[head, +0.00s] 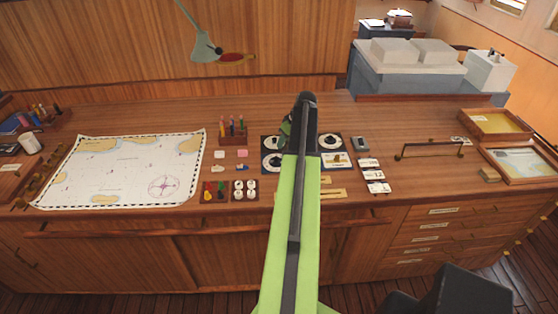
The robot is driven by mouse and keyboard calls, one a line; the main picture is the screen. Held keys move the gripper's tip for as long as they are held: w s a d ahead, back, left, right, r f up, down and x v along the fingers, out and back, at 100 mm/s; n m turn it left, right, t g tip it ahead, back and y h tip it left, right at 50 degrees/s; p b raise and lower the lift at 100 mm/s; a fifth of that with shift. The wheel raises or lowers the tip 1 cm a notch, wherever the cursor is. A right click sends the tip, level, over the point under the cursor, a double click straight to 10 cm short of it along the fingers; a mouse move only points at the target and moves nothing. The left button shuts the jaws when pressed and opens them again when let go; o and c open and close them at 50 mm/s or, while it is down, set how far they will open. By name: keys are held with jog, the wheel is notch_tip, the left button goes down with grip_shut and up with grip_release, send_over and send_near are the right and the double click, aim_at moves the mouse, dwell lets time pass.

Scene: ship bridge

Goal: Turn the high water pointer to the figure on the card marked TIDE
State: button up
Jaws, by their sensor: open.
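A dark dial board (266,139) lies on the desk with several round white dials. One dial (330,142) shows right of my arm, and others show at its left. The pointers are too small to read, and I cannot tell which dial is high water. My arm covers the middle of the board. My gripper (287,130) is over the board, mostly hidden by my arm; it is open, and I see nothing held in it. Several white cards (374,175) lie right of the board; one seems to read 12. The word TIDE is not legible.
A chart (125,172) covers the desk's left. A pen holder (232,130) and trays of small pieces (214,191) stand left of the board. A brass rail (432,145) and framed trays (497,124) are at the right. A lamp (203,45) hangs behind. The desk's back strip is clear.

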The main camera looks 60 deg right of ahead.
aim_at(276, 158)
jog(key=b+x, duration=0.9)
jog(key=x, duration=0.3)
jog(key=shift+f+b, duration=0.1)
jog(key=shift+b, duration=0.2)
grip_shut()
jog(key=shift+a, duration=0.1)
